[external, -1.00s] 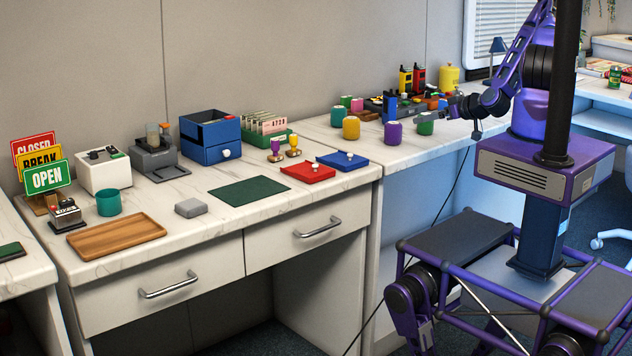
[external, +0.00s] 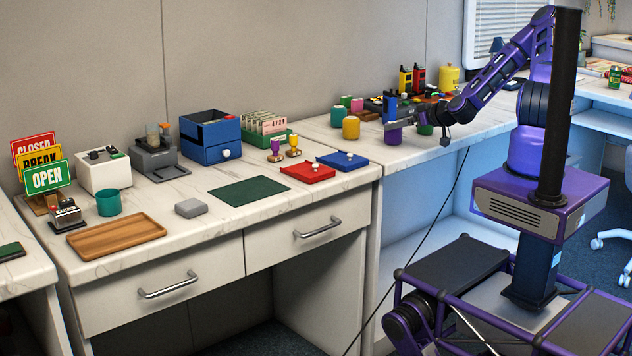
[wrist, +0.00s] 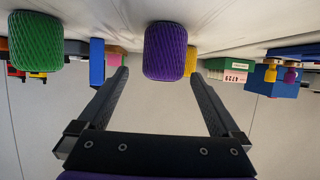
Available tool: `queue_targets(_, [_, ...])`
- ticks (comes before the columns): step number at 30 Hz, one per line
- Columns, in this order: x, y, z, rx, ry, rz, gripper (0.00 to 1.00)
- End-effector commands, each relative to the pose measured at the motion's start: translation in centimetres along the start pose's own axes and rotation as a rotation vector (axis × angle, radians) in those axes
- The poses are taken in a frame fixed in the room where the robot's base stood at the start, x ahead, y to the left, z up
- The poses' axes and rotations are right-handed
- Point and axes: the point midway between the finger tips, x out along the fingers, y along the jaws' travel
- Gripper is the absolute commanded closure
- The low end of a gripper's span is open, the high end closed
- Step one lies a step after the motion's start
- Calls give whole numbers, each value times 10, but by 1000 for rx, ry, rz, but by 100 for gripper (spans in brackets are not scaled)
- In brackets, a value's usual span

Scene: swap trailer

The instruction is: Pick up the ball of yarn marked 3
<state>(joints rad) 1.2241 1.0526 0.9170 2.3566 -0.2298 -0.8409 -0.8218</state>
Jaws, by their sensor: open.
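A purple ball of yarn (external: 393,136), squat with a woven surface, stands on the marble counter near its front edge. In the wrist view it (wrist: 164,50) appears upside down, centred between my fingertips and slightly beyond them. My gripper (external: 391,124) is open and empty at the purple yarn; its two fingers (wrist: 160,78) spread to either side. I cannot tell whether they touch it. A yellow yarn ball (external: 351,128) and green ones (external: 338,117) stand nearby; another green one (wrist: 35,41) shows at the wrist view's left. No number is readable on any yarn.
Behind the yarn are a pink item (external: 357,105), a blue block (external: 390,107) and crowded tools with a yellow canister (external: 449,78). The left counter holds a red tray (external: 308,172), a blue tray (external: 342,161) and a blue drawer box (external: 210,138).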

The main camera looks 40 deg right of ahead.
Motion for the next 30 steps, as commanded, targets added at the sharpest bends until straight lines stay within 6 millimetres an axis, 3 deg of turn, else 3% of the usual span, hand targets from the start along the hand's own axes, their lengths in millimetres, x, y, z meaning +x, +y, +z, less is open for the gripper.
queue_targets(7, [19,-2,1,2,1,-1,0])
queue_targets(15, [56,-4,0,1,1,0,0])
queue_targets(24, [61,-4,0,-1,0,-1,0])
queue_targets(30, [60,-4,0,-1,0,-1,34])
